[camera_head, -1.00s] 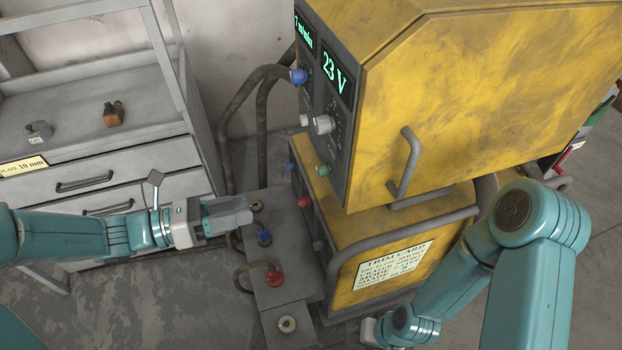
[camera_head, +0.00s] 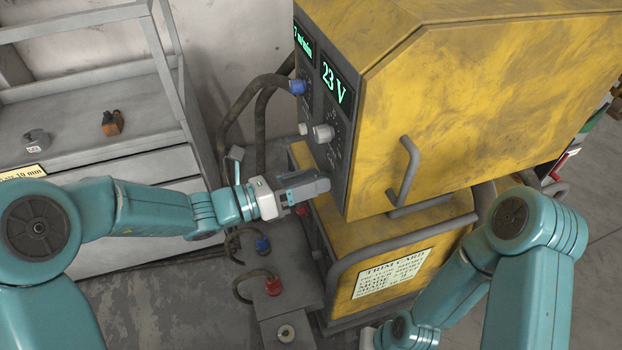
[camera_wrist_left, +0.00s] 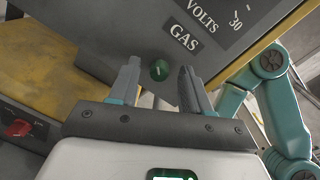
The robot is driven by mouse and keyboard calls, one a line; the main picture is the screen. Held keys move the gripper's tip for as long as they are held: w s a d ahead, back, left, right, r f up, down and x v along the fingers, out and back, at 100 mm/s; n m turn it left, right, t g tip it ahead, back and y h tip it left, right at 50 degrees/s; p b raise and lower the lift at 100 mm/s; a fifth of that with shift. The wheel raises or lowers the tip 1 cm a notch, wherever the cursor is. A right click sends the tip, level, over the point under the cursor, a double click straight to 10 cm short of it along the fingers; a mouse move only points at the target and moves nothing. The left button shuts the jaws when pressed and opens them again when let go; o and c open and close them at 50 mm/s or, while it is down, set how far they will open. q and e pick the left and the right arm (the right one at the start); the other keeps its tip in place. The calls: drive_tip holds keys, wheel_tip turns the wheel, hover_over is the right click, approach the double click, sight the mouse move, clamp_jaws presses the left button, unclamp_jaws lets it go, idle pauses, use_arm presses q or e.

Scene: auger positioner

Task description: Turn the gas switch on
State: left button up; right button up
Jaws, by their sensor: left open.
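My left gripper (camera_wrist_left: 160,82) is open, with one finger on each side of the knob in that view. I cannot tell whether the fingers touch it.
The yellow machine (camera_head: 470,90) has a 23 V display (camera_head: 336,83), a white knob (camera_head: 323,132) and a front handle (camera_head: 404,168). Grey shelves (camera_head: 90,110) stand at the left.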

use_arm(q)
drive_tip(key=shift+d, duration=0.25)
clamp_jaws()
drive_tip(key=shift+f+m+g+h+b, duration=0.1)
drive_tip(key=shift+m+g+h+b, duration=0.2)
drive_tip(key=shift+m+b, duration=5.15)
drive_tip(key=shift+f+m+g+h+b, duration=0.1)
drive_tip(key=shift+m+g+h+b, duration=0.2)
drive_tip(key=shift+m+b, duration=5.1)
drive_tip(key=shift+n+b, duration=1.25)
unclamp_jaws()
